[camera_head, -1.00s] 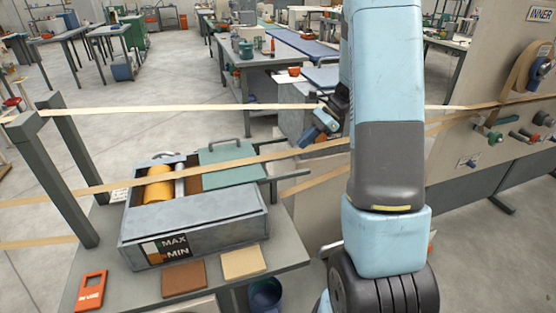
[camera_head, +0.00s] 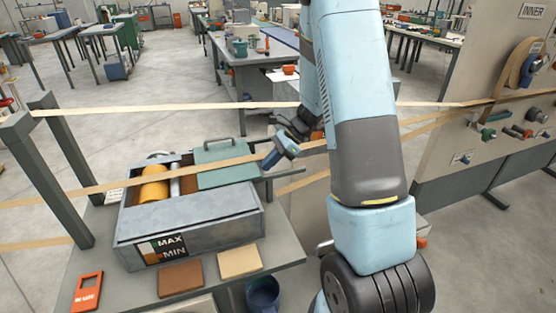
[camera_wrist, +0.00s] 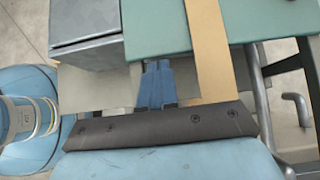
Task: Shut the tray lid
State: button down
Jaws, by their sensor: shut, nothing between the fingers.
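The grey metal tray (camera_head: 190,222) stands on the stand at left, its left part open. The green tray lid (camera_head: 228,175), with a grey handle (camera_head: 219,143), lies at the tray's right rear, leaving the yellow roller (camera_head: 154,186) uncovered. My gripper (camera_head: 269,163) is shut and empty, just right of the lid. In the wrist view the blue fingertips (camera_wrist: 157,65) are together just short of the lid's edge (camera_wrist: 165,40); I cannot tell if they touch it. The tray's grey corner (camera_wrist: 88,54) shows at upper left.
Tan strips (camera_head: 130,183) run across above the tray and lid, one (camera_wrist: 208,45) close beside my fingers. Grey rails (camera_head: 283,173) stick out right of the lid. A post frame (camera_head: 48,165) stands at left. A cup (camera_head: 262,294) sits low in front.

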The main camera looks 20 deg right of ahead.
aim_at(249, 171)
jog(key=shift+a, duration=0.2)
jog(key=shift+s+a, duration=0.1)
jog(key=shift+a, duration=2.3)
